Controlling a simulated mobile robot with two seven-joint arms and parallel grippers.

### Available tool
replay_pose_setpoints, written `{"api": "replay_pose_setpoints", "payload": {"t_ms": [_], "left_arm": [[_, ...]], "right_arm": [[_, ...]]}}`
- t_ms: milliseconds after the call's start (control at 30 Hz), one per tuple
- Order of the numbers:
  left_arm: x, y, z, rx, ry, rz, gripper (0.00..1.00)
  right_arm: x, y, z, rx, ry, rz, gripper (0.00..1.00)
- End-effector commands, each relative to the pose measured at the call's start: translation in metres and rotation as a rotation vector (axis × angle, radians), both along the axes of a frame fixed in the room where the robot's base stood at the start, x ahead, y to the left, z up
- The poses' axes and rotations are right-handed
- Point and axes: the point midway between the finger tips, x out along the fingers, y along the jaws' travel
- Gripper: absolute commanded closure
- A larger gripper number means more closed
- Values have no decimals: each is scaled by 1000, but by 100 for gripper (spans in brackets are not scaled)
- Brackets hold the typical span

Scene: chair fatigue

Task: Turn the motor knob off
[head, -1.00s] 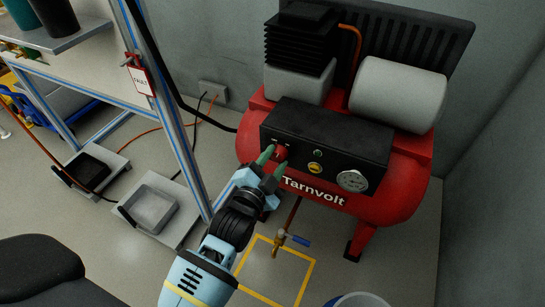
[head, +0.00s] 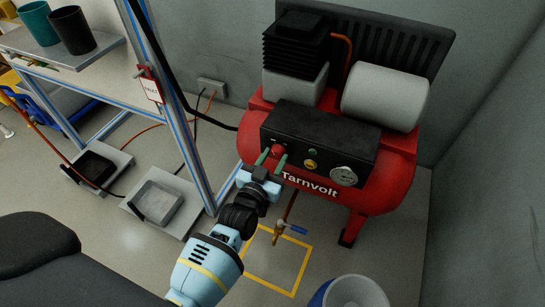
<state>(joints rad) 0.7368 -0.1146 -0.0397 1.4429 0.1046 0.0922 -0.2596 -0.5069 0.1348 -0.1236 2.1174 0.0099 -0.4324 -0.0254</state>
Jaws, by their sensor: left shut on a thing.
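A red compressor (head: 395,172) marked "Tarnvolt" stands against the wall. The black control panel (head: 340,135) on its front carries a red knob (head: 278,149) at the left, a small green control, a yellow one and a round gauge (head: 344,176). My left gripper (head: 271,159) reaches up from below, its two green fingertips on either side of the red knob and shut on it. The fingers hide part of the knob, so its exact setting cannot be read. My right gripper is not in view.
A metal frame (head: 170,90) with a shelf and two cups (head: 73,30) stands at the left. A brass valve with a blue handle (head: 293,228) hangs below the compressor over a yellow floor square. A bucket (head: 355,292) and a dark chair (head: 40,245) are in front.

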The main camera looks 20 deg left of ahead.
Motion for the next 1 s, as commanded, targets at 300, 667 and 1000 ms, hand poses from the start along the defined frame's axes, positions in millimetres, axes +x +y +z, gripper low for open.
{"api": "replay_pose_setpoints", "payload": {"t_ms": [300, 667, 1000], "left_arm": [[0, 0, 0, -57, 2, 0, 87], [0, 0, 0, -61, 2, 0, 87], [0, 0, 0, -59, 2, 0, 43]], "right_arm": [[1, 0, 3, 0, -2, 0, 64], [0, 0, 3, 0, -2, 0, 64], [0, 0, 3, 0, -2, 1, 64]]}}
